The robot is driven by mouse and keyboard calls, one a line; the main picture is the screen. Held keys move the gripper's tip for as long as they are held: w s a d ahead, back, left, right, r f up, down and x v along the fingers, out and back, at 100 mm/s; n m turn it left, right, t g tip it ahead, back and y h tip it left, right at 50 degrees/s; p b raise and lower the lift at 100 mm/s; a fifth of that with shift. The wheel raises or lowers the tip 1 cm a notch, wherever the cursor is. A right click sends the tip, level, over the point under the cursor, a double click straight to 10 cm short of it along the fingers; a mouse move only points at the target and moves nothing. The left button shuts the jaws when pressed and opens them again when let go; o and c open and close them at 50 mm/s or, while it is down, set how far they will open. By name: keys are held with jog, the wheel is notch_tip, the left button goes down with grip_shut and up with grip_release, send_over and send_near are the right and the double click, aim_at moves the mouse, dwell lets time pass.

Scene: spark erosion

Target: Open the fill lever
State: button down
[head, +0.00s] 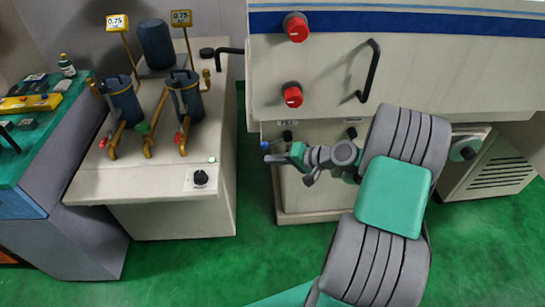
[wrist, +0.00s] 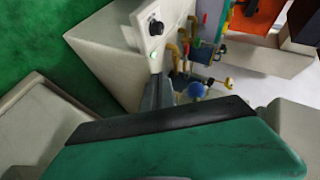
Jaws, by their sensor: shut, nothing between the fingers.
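A small blue knob (head: 265,145), which looks like the end of the fill lever, sticks out at the left of the machine's lower front, near a small dark label (head: 287,124) too small to read. My gripper (head: 270,159) is just below and beside the knob, its fingers pointing left. The lever's arm and pivot are mostly hidden by my gripper.
The machine's upper cabinet overhangs with red knobs (head: 293,95) and a black handle (head: 370,70). A pale filter bench (head: 130,180) with a black dial (head: 201,177) stands to the left. A vented box (head: 500,165) is at right. Green floor between bench and machine is clear.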

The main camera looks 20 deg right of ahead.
jog(key=s+d+f+b, duration=0.1)
jog(key=s+d+f, duration=0.1)
jog(key=s+d, duration=0.5)
jog(key=shift+d, duration=0.3)
jog(key=shift+s, duration=0.1)
